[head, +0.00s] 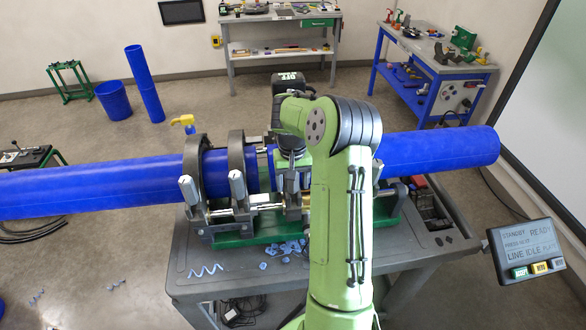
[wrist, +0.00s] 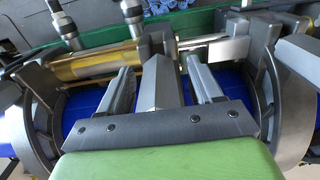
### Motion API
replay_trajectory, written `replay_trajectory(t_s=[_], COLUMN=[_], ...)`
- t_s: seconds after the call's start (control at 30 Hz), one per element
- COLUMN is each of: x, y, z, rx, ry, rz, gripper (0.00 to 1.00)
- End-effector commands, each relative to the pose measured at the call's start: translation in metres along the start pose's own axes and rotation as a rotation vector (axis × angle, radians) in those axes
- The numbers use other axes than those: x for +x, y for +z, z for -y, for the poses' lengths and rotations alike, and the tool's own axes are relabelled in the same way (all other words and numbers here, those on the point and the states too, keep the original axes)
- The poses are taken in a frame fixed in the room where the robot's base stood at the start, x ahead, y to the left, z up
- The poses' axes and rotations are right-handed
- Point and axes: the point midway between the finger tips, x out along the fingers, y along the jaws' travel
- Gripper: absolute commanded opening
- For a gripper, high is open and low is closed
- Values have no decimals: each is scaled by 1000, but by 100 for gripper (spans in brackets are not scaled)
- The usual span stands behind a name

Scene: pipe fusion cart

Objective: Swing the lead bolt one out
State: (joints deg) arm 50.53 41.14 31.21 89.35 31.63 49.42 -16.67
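A blue pipe (head: 100,190) lies in the clamps of the green fusion machine (head: 235,240). Two bolts with pale cylindrical heads, the left one (head: 187,190) and the right one (head: 238,185), stand at the front of the left clamp rings. Two more such bolts (wrist: 65,28) show at the top left of the wrist view; my arm hides that area in the head view. No label shows which is lead bolt one.
A brass-coloured cylinder (wrist: 95,65) and a steel rod (wrist: 210,48) run beside the clamp rings. Blue shavings (head: 285,248) lie on the grey cart top (head: 190,265). A status screen (head: 525,250) stands at the right.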

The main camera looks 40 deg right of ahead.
Motion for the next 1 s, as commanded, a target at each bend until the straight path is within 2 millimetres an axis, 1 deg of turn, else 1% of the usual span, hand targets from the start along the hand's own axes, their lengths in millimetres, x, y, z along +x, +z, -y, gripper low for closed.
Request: replay_trajectory(t_s=[0.03, 0.23, 0.47, 0.57, 0.73, 1.0], x=[-1, -1, -1, 2, 3, 2], y=[0, 0, 2, 8, 20, 22], z=[0, 0, 0, 0, 0, 0], rx=[0, 0, 0, 0, 0, -1], ry=[0, 0, 0, 0, 0, 0], rz=[0, 0, -1, -1, 1, 2], gripper=[59, 28, 28, 27, 28, 29])
